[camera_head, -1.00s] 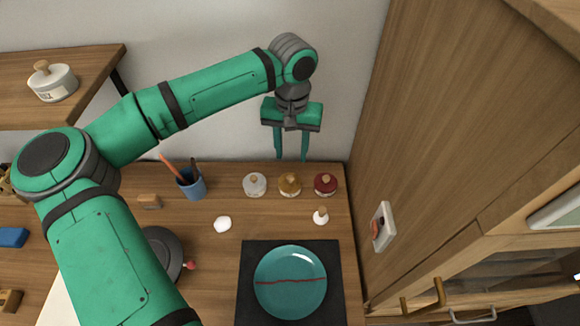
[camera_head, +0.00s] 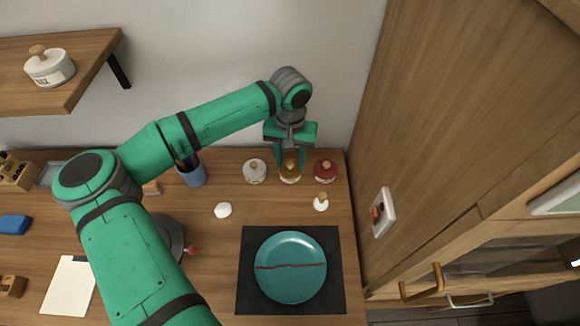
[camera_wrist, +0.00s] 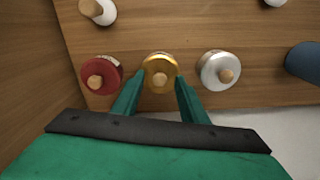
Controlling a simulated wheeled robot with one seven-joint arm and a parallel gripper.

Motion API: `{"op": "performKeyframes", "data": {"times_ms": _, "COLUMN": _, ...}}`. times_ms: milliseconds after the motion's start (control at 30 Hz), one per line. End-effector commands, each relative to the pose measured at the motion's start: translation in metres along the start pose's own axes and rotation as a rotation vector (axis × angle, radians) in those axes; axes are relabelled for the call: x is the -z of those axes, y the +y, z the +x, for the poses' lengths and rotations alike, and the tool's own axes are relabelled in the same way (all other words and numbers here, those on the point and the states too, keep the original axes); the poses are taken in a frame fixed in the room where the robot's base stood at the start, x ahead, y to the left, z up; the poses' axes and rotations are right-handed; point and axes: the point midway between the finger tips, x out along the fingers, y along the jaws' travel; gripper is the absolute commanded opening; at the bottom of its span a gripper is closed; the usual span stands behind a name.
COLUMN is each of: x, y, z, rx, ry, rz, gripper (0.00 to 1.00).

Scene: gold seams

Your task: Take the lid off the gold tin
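The gold tin (camera_head: 290,178) stands on the wooden table against the back wall, between a white tin and a red tin. In the wrist view the gold tin (camera_wrist: 160,66) has its lid on, with a round wooden knob (camera_wrist: 159,80) on top. My gripper (camera_head: 290,165) hangs above the gold tin, pointing down. In the wrist view the fingers of my gripper (camera_wrist: 160,88) are apart, one on each side of the knob, with clear space between them and the knob. Whether the fingertips are level with the knob is hard to tell.
The red tin (camera_head: 326,171) and white tin (camera_head: 254,171) stand close on either side. A small white knobbed jar (camera_head: 321,202) and a white lump (camera_head: 223,210) are in front. A teal plate (camera_head: 290,280) lies on a black mat (camera_head: 245,300). A blue cup (camera_head: 193,176) stands left.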

Motion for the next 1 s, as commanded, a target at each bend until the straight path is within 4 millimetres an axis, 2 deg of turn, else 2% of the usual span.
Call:
{"op": "performKeyframes", "data": {"times_ms": 200, "x": 0.0, "y": 0.0, "z": 0.001, "rx": 0.0, "ry": 0.0, "rz": 0.0, "gripper": 0.39}}
{"op": "performKeyframes", "data": {"times_ms": 233, "x": 0.0, "y": 0.0, "z": 0.001, "rx": 0.0, "ry": 0.0, "rz": 0.0, "gripper": 0.37}}
{"op": "performKeyframes", "data": {"times_ms": 300, "x": 0.0, "y": 0.0, "z": 0.001, "rx": 0.0, "ry": 0.0, "rz": 0.0, "gripper": 0.2}}
{"op": "performKeyframes", "data": {"times_ms": 400, "x": 0.0, "y": 0.0, "z": 0.001, "rx": 0.0, "ry": 0.0, "rz": 0.0, "gripper": 0.0}}
{"op": "performKeyframes", "data": {"times_ms": 767, "x": 0.0, "y": 0.0, "z": -0.001, "rx": 0.001, "ry": 0.0, "rz": 0.0, "gripper": 0.0}}
{"op": "performKeyframes", "data": {"times_ms": 1000, "x": 0.0, "y": -0.001, "z": -0.019, "rx": 0.002, "ry": 0.001, "rz": 0.0, "gripper": 0.0}}
